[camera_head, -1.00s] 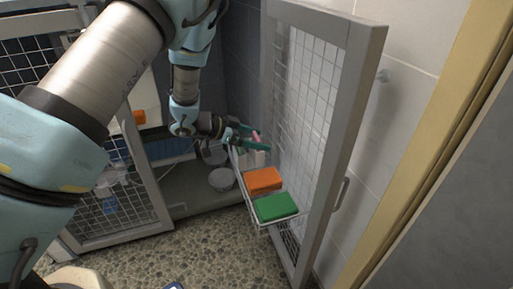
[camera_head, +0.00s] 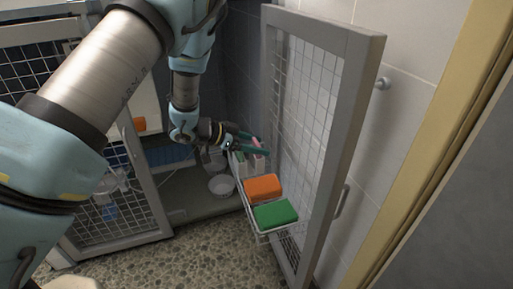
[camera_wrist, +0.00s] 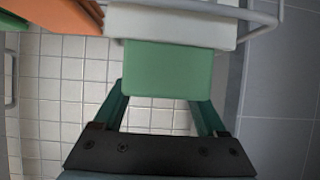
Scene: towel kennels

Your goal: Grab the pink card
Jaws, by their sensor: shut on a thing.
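The pink card (camera_head: 256,142) shows as a small pink patch between the fingertips of my gripper (camera_head: 255,142) in the head view. It is at the back end of a white wire basket (camera_head: 265,232) on the mesh door. My gripper reaches in from the left, shut with the card between its fingers. In the wrist view my gripper (camera_wrist: 163,98) has a green block (camera_wrist: 168,70) across its fingertips, and no pink shows there.
The open mesh door (camera_head: 352,130) stands close on the right. A white bowl (camera_head: 221,185) sits on the kennel floor to the left.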

